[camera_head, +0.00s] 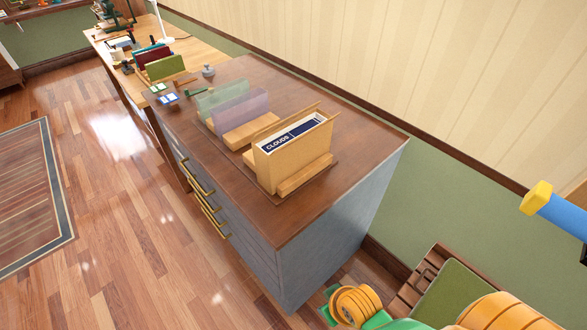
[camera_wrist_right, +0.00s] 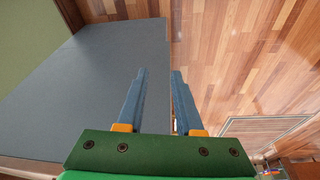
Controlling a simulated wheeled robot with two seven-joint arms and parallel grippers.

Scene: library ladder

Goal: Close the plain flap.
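On the brown cabinet top stands a row of upright pieces on wooden blocks. Nearest is a plain light-wood holder (camera_head: 292,158) with a dark blue piece lettered CLOUDS (camera_head: 297,133) showing between its wooden panels. Behind it are a see-through purple panel (camera_head: 241,113) and a see-through green panel (camera_head: 220,95). I cannot tell which part is the plain flap. My right gripper (camera_wrist_right: 158,73) is open and empty in the right wrist view, its blue fingers over the cabinet's grey side. My left gripper is not in view.
The cabinet (camera_head: 345,150) has brass-coloured drawer handles (camera_head: 197,178) on its front. A light-wood desk (camera_head: 195,55) with books and tools adjoins it at the back. A panelled wall (camera_head: 430,70) runs behind. The floor (camera_head: 110,180) to the left is open, with a rug (camera_head: 35,200).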

